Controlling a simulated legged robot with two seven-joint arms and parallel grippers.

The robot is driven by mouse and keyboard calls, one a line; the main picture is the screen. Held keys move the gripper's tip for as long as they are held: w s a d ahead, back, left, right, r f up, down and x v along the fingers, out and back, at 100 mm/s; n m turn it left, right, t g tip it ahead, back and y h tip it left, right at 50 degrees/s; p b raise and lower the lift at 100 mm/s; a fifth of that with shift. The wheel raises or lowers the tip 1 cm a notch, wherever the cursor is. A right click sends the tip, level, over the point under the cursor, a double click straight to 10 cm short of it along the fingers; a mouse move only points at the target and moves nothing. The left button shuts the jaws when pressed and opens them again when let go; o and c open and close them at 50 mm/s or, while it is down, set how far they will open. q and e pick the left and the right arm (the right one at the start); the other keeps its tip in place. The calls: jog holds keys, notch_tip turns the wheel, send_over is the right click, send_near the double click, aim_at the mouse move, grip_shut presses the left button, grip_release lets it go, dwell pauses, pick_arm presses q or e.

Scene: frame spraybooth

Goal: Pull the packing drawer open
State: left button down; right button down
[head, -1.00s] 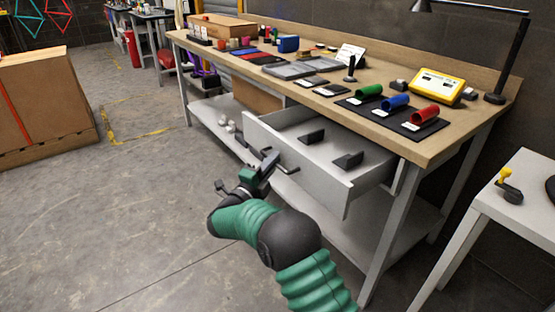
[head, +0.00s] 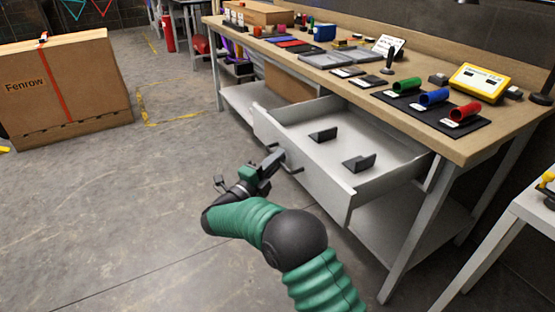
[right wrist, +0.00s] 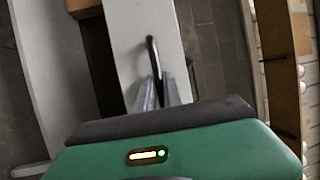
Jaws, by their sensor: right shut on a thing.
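The packing drawer (head: 318,176) is a light grey drawer under the workbench, standing well out of the bench. Two dark brackets (head: 323,135) stand on its floor. My right gripper (head: 275,158) is at the drawer front, shut on the dark bar handle (head: 291,169). In the right wrist view the fingers (right wrist: 160,92) close around the handle (right wrist: 152,55) against the pale drawer front (right wrist: 150,22). The part of the handle between the fingers is hidden. My left gripper is not in view.
The wooden workbench (head: 440,133) carries green, blue and red tubes, a yellow device (head: 478,82) and a lamp. A large cardboard box (head: 60,90) stands at the left. A white table (head: 530,208) is at the right. The floor before the drawer is clear.

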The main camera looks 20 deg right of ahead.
jog(key=c, duration=1.6)
grip_release()
jog(key=shift+d+f, duration=0.1)
jog(key=shift+f, duration=0.2)
jog(key=shift+o, duration=0.6)
jog(key=shift+r, duration=0.15)
jog(key=p+v, duration=0.4)
jog(key=v, duration=1.3)
jog(key=shift+p, duration=0.3)
